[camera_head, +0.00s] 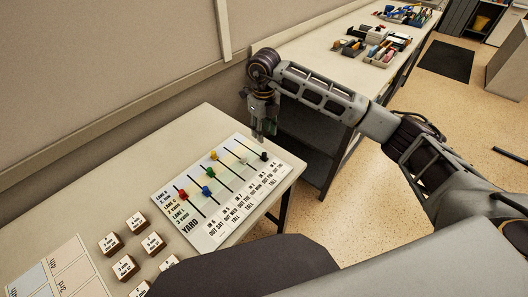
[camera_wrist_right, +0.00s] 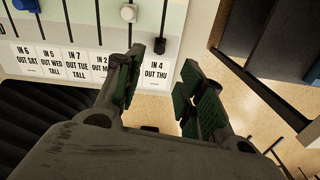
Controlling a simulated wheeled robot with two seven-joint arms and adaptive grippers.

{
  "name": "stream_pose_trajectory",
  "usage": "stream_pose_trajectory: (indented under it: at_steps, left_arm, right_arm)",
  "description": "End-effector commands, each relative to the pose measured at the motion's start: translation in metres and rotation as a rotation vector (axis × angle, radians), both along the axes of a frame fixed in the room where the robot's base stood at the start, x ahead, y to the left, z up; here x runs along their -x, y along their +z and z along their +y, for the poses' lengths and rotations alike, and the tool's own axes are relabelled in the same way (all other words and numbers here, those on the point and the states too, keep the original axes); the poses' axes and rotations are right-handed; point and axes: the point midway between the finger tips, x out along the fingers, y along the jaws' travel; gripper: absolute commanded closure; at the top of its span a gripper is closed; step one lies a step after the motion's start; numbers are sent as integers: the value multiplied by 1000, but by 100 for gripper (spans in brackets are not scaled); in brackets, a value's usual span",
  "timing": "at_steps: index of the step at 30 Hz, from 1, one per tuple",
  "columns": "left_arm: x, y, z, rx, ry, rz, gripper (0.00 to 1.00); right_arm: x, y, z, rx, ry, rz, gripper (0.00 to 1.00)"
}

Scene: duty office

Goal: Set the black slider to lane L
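The slider board (camera_head: 222,208) lies on the table, with row labels LANE R, LANE C, LANE L and YARD along its left side. The black slider (camera_head: 264,156) is on the rightmost slot, near its card end; it also shows in the right wrist view (camera_wrist_right: 159,45) just above the IN 4 OUT THU card. My right gripper (camera_head: 264,132) points down just behind the black slider, apart from it. In the right wrist view its fingers (camera_wrist_right: 160,92) are spread with nothing between the pads. My left gripper is not in view.
The white slider (camera_head: 243,161) is on the neighbouring slot; yellow (camera_head: 214,155), green (camera_head: 210,172), blue (camera_head: 206,190) and red (camera_head: 182,194) sliders are further left. Several labelled blocks (camera_head: 153,243) stand at the front left. A wall rises behind the table; a second table (camera_head: 318,45) is beyond.

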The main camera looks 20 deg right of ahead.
Motion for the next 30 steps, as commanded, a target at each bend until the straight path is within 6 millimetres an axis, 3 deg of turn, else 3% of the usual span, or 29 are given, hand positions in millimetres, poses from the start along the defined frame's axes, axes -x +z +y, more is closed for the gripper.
stream_pose_trajectory:
  at_steps: [21,30]
  left_arm:
    - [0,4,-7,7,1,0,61]
    - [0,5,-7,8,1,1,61]
  right_arm:
    - [0,-94,0,0,1,2,61]
    - [0,-111,0,0,0,0,61]
